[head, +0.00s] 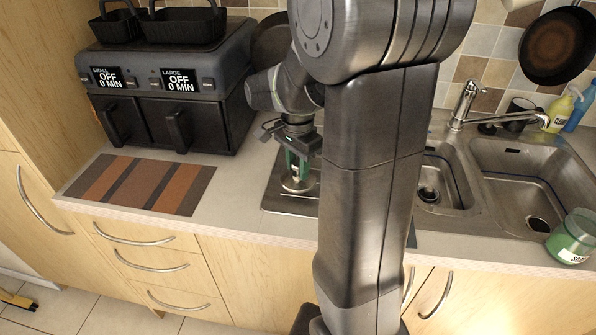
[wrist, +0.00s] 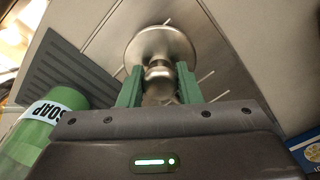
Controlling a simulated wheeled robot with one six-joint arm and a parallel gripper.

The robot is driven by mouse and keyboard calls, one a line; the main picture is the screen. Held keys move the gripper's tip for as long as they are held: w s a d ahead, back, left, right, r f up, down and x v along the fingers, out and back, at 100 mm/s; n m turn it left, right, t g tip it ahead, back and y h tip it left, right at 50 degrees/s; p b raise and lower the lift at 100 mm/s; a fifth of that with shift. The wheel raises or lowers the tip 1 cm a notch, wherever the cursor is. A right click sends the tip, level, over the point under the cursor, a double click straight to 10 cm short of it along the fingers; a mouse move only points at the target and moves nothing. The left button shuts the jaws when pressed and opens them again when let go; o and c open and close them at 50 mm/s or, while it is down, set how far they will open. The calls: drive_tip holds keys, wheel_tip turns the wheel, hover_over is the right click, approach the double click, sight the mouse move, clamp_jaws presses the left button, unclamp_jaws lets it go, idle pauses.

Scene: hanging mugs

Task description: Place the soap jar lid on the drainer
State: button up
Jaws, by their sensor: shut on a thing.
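My gripper (head: 300,163) has green fingers, shut on the knob of a round metal soap jar lid (head: 298,185). In the wrist view, the fingers (wrist: 160,90) close on the knob from both sides, and the lid's disc (wrist: 160,45) lies beyond them. The steel drainer (head: 285,204) is left of the sink bowls, with the lid over or on it; I cannot tell whether they touch. Its ridged metal (wrist: 205,55) shows behind the lid in the wrist view. My arm hides the drainer's right part. The green soap jar (head: 572,240) stands open at the far right.
Two sink bowls (head: 521,190) and a tap (head: 463,105) lie to the right. An air fryer (head: 165,85) stands at the back left, behind a striped mat (head: 140,184). Bottles (head: 558,112) stand by the wall. A dark ridged panel (wrist: 80,75) shows in the wrist view.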

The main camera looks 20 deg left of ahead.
drive_tip(key=shift+f, duration=1.1)
drive_tip(key=shift+f, duration=0.15)
drive_tip(key=o, duration=1)
wheel_tip(320, 180, up, 12)
drive_tip(key=shift+r, duration=0.2)
drive_tip(key=shift+f, duration=0.1)
